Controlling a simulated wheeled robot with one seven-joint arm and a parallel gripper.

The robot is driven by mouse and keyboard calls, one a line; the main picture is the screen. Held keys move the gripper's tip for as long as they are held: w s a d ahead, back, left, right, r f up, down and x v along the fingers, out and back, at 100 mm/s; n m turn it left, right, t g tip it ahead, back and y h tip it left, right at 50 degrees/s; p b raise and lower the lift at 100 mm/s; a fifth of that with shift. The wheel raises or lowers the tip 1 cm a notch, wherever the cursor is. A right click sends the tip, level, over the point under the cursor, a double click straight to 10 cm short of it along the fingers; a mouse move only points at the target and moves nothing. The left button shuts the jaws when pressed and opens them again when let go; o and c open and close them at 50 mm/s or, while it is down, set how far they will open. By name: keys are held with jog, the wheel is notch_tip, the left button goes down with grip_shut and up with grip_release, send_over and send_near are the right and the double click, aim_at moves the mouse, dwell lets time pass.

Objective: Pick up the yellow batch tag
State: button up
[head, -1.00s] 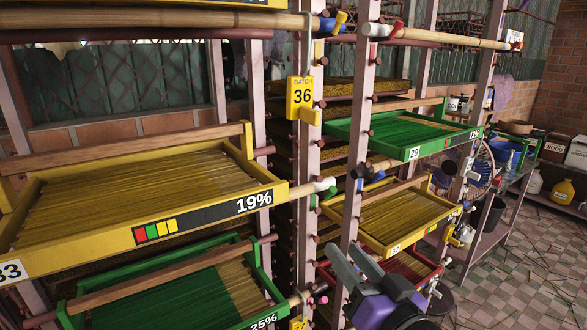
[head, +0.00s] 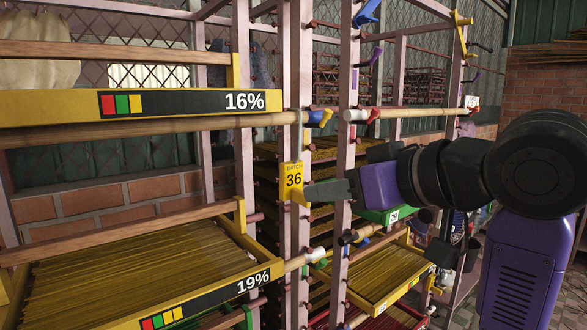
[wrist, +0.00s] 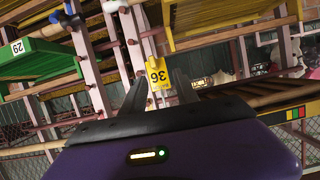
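The yellow batch tag (head: 293,178), marked BATCH 36, hangs upright on a pale pink rack post in the head view. It has a small yellow tab at its lower right. In the head view my gripper (head: 310,191) reaches in from the right, its fingertips close beside the tag. In the wrist view the tag (wrist: 157,73) shows between the two dark fingers of my gripper (wrist: 158,82), which are spread apart. The gripper is open and empty. I cannot tell whether a finger touches the tag or how deep it sits between them.
Yellow trays of incense sticks, marked 16% (head: 180,103) and 19% (head: 205,302), fill the left side. Pink rack posts (head: 349,120) and wooden rails stand close around the gripper. A green tray (head: 385,216) lies behind my arm.

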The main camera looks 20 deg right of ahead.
aim_at(290, 185)
jog(key=shift+d+p+x, duration=0.15)
jog(key=shift+p+x, duration=0.3)
jog(key=shift+x, duration=0.7)
jog(key=shift+d+p+x, duration=0.2)
jog(key=shift+p+x, duration=0.2)
jog(key=shift+x, duration=0.7)
jog(key=shift+d+p+x, duration=0.15)
jog(key=shift+p+x, duration=0.3)
jog(key=shift+x, duration=0.7)
jog(key=shift+w, duration=0.15)
grip_shut()
